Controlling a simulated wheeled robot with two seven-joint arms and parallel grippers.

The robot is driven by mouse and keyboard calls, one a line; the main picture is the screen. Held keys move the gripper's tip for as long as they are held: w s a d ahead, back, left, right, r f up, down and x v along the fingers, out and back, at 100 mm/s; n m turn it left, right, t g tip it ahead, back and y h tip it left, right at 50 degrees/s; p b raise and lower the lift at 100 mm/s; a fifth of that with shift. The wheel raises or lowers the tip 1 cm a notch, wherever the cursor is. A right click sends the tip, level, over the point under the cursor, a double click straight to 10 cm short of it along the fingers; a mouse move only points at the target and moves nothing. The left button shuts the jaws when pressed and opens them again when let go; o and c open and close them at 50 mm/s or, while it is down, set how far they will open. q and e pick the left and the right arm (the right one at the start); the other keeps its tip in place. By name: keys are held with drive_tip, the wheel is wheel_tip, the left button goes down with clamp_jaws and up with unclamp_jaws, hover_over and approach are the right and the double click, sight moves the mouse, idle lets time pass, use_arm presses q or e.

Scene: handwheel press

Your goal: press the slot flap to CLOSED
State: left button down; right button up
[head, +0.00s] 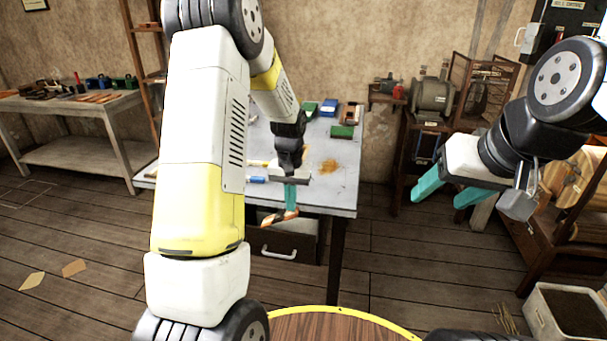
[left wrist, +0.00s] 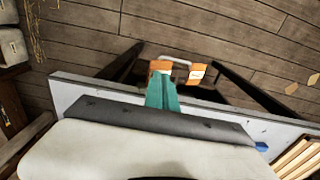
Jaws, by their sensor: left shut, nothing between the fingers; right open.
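The slot flap appears to be the narrow orange piece (head: 280,217) at the front edge of the grey worktable (head: 335,190). In the left wrist view an orange piece (left wrist: 196,74) with a small pale label shows just beyond the table edge, on both sides of my fingertips. My left gripper (head: 291,207) is shut and empty, its teal fingers pointing down over the front edge at the flap; it also shows in the left wrist view (left wrist: 162,78). The fingers cover the flap's middle, and I cannot tell contact or the flap's angle. My right gripper (head: 446,193) is open and empty, off to the right.
Below the tabletop is a drawer with a pale handle (head: 280,252). Green and blue boxes (head: 328,108) stand at the table's back. A bench (head: 75,110) with tools is far left; a drum-like machine (head: 432,94) stands right. A planter box (head: 570,312) sits at lower right.

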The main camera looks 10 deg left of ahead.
sight(291, 214)
use_arm(q)
drive_tip(key=shift+f, duration=0.1)
idle(0.4)
drive_tip(key=shift+f, duration=1.85)
drive_tip(key=shift+r, duration=0.2)
drive_tip(key=shift+r, duration=1.8)
drive_tip(key=shift+r, duration=0.1)
drive_tip(key=shift+r, duration=1.9)
